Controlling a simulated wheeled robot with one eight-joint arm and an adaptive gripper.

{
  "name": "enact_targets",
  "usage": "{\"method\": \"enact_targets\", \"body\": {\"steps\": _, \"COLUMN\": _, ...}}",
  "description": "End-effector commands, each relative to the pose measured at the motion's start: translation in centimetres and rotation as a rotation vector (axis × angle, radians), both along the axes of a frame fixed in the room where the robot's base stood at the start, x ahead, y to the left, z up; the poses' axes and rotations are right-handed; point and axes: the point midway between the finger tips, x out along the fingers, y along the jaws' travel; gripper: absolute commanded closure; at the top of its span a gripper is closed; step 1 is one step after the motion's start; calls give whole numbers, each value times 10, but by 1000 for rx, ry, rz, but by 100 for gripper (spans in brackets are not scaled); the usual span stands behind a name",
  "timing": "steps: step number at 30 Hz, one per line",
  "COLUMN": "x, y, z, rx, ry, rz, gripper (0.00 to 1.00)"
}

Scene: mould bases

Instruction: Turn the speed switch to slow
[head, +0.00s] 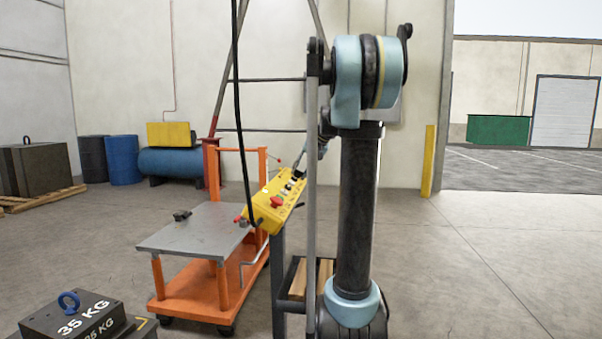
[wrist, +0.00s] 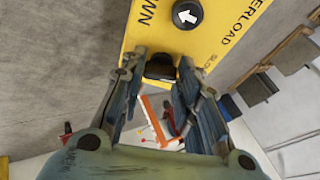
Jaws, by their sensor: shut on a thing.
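The yellow control pendant (head: 266,213) hangs on a black cable, tilted, in the middle of the head view. Its face carries a red button and several dark controls. In the wrist view the pendant face (wrist: 225,38) fills the top, with parts of the words "DOWN", "OVERLOAD" and "SLOW" readable. The black speed switch (wrist: 161,67) sits at the pendant's lower edge, beside the "SLOW" print. My gripper (wrist: 159,74) has one finger on each side of the switch and is shut on it. The switch's pointer mark is not visible, so its setting cannot be told.
A round black button (wrist: 187,14) with a white arrow is close above the fingers. An orange lift cart (head: 205,290) with a grey top stands left of the pendant. Dark 35 KG weights (head: 75,318) are at lower left. The floor at right is clear.

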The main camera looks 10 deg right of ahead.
Motion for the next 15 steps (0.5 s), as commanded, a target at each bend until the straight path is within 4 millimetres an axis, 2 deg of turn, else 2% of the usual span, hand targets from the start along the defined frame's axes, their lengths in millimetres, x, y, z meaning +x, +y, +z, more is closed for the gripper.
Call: {"method": "enact_targets", "body": {"steps": 15, "x": 0, "y": -3, "z": -2, "rx": -61, "ry": -182, "rz": 335, "gripper": 94}}
